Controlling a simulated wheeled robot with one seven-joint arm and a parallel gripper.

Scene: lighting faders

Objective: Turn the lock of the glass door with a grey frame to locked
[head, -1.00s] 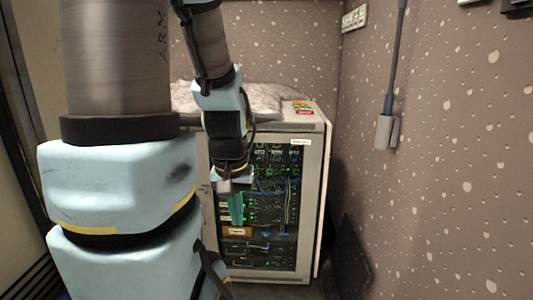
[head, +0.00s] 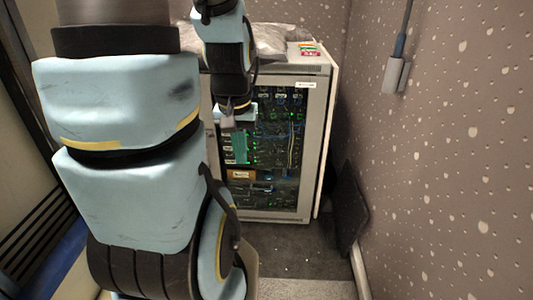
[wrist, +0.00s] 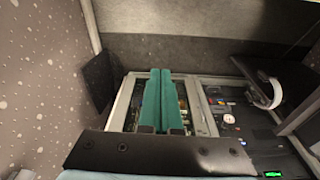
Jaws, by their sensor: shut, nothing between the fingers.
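The glass door (head: 270,205) has a grey frame and closes the front of a rack cabinet with green-lit gear behind it. Its frame also shows in the wrist view (wrist: 122,104). My gripper (head: 240,148) is in front of the door's left half, with its teal fingers together and empty. The fingers fill the middle of the wrist view (wrist: 160,85) and cover part of the door. I cannot make out the lock or its position. My arm and gripper hide parts of the door's left side.
A greyish wrapped bundle (head: 270,42) and a small colourful item (head: 310,50) lie on the cabinet. A dark panel (head: 350,205) leans by the right wall. A grey wall box (head: 395,76) hangs there. White headphones (wrist: 268,93) show in the wrist view. Floor before the cabinet is open.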

